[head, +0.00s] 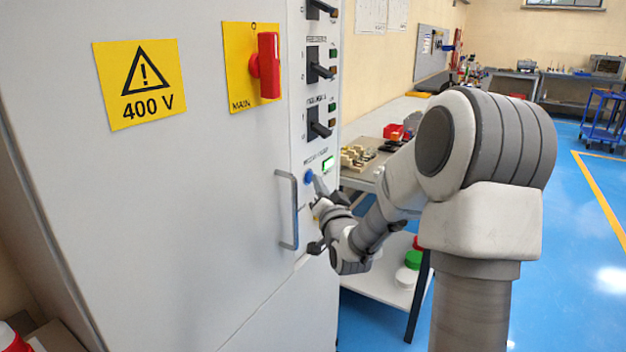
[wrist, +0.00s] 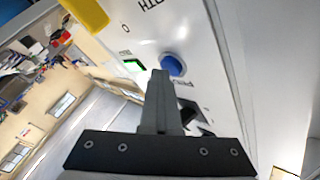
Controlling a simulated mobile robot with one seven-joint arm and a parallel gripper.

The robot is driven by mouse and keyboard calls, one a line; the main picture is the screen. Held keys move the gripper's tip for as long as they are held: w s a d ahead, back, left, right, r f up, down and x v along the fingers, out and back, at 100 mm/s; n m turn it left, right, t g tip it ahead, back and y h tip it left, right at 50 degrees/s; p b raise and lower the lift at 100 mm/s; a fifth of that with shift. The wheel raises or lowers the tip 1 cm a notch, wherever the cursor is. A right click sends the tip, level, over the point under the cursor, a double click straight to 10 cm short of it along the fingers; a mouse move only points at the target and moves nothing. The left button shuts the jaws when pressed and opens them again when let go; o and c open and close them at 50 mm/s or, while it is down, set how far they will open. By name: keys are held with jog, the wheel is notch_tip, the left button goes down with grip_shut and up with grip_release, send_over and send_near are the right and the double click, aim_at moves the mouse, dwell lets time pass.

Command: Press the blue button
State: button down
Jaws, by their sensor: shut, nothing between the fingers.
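The blue button (head: 309,177) is a small round cap on the narrow control strip of the grey cabinet (head: 215,200), just above and beside the door handle. In the wrist view the fingertips (wrist: 159,76) appear just below and left of the button. I cannot tell whether they touch it or whether the button is pushed in.
A lit green indicator (head: 327,163) sits above right of the button. Black switches (head: 318,125) stick out higher on the strip. A grey door handle (head: 287,210) juts out below left. A red main switch (head: 267,66) is higher left. A table with parts (head: 372,178) stands behind.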

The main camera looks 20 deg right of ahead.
jog(key=shift+s, duration=0.2)
jog(key=shift+d, duration=0.1)
jog(key=s+d+b, duration=0.1)
jog(key=s+d, duration=0.2)
jog(key=s, duration=0.1)
jog(key=shift+s+d, duration=0.35)
jog(key=shift+s, duration=0.05)
dwell(0.7)
